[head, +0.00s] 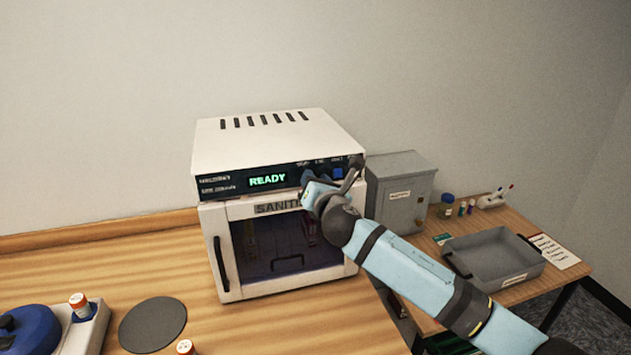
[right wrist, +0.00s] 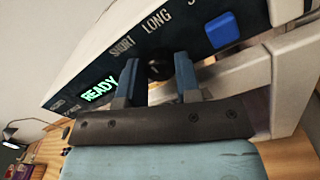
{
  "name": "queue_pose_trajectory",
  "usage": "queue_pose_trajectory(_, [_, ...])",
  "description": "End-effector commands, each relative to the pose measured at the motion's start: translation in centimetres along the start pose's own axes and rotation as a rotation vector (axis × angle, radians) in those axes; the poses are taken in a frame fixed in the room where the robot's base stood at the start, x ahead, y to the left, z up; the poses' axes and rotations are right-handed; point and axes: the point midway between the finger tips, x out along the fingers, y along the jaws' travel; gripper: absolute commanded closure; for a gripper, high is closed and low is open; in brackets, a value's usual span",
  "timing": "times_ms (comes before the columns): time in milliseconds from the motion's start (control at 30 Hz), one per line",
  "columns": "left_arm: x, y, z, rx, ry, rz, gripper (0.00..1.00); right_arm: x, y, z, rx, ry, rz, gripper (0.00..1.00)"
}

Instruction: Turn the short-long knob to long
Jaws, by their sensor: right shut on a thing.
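The white sanitizer box (head: 275,135) stands on the wooden counter with its dark control panel (head: 225,185) reading READY in green. My right gripper (head: 325,182) is at the right part of that panel. In the right wrist view the right gripper (right wrist: 158,78) is shut on the black knob (right wrist: 157,68), with one blue finger on each side. The labels SHORT and LONG are printed above the knob. Which label the knob points at cannot be told. A blue square button (right wrist: 222,30) sits to the right of the knob. My left gripper is not in view.
The box's glass door (head: 285,245) is closed, with a dark handle at its left. A grey cabinet (head: 402,190) stands right of the box. A grey tray (head: 495,258) and small bottles are on the right table. A dark round mat (head: 152,324) lies front left.

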Motion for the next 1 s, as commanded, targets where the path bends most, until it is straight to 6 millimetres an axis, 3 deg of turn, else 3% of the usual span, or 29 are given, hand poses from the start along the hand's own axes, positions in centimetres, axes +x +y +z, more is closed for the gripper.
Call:
queue_pose_trajectory(100, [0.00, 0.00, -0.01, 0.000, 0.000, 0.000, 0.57, 0.02, 0.02, 0.13, -0.002, -0.002, 0.000, 0.92])
queue_pose_trajectory(133, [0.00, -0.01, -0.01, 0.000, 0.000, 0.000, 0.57, 0.02, 0.02, 0.13, -0.002, -0.002, 0.000, 0.67])
queue_pose_trajectory(233, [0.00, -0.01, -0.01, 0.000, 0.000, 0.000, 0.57, 0.02, 0.02, 0.12, -0.003, -0.002, 0.000, 0.44])
queue_pose_trajectory(733, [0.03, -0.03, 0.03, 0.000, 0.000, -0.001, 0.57, 0.01, 0.01, 0.06, -0.033, 0.000, 0.001, 0.43])
queue_pose_trajectory(867, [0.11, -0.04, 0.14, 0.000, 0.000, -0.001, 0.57, 0.03, 0.04, 0.11, -0.153, 0.001, 0.002, 0.43])
queue_pose_trajectory(1000, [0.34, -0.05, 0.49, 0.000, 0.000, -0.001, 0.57, 0.04, -0.03, 0.07, -0.384, 0.006, 0.002, 0.43])
